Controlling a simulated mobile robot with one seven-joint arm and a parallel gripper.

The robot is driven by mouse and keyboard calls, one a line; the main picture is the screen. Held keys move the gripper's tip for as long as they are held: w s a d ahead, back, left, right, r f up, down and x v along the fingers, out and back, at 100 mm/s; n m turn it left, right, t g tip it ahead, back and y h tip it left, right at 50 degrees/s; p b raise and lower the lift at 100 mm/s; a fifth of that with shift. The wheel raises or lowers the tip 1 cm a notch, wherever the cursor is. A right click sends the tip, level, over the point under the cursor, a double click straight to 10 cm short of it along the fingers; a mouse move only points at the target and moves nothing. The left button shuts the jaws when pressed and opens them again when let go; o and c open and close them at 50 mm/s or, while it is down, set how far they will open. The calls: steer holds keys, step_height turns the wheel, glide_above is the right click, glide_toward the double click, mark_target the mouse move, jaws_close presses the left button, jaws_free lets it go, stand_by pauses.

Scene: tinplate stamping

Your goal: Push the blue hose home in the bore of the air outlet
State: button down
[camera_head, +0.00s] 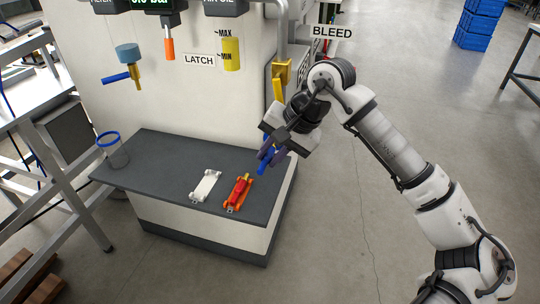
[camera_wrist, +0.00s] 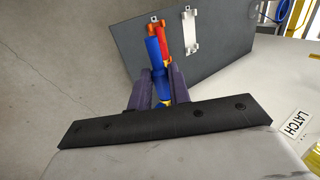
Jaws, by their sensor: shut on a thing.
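My gripper (camera_head: 271,154) is shut on the blue hose (camera_head: 265,166), above the right end of the dark bench top. In the wrist view, the hose (camera_wrist: 153,50) stands between the purple fingers and sticks out past their tips. A small yellow part (camera_wrist: 165,103) shows at its palm end. No label marks the air outlet. A brass fitting (camera_head: 135,75) with a blue cap and a blue stub hangs on the panel at the left, well apart from my gripper; I cannot tell whether it is the outlet. No bore shows clearly.
A red and orange piece (camera_head: 238,192) and a white piece (camera_head: 206,186) lie on the bench top (camera_head: 150,165). A clear cup with a blue rim (camera_head: 110,149) stands at its left. Floor is open at right.

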steer(key=shift+w+d, duration=0.25)
steer(key=shift+w, duration=0.6)
steer(key=c, duration=1.2)
jaws_free()
steer(key=shift+c, duration=0.2)
steer(key=b+v, duration=0.1)
steer(key=v, duration=1.2)
steer(key=shift+r+b, duration=0.4)
steer(key=shift+s+d, duration=0.1)
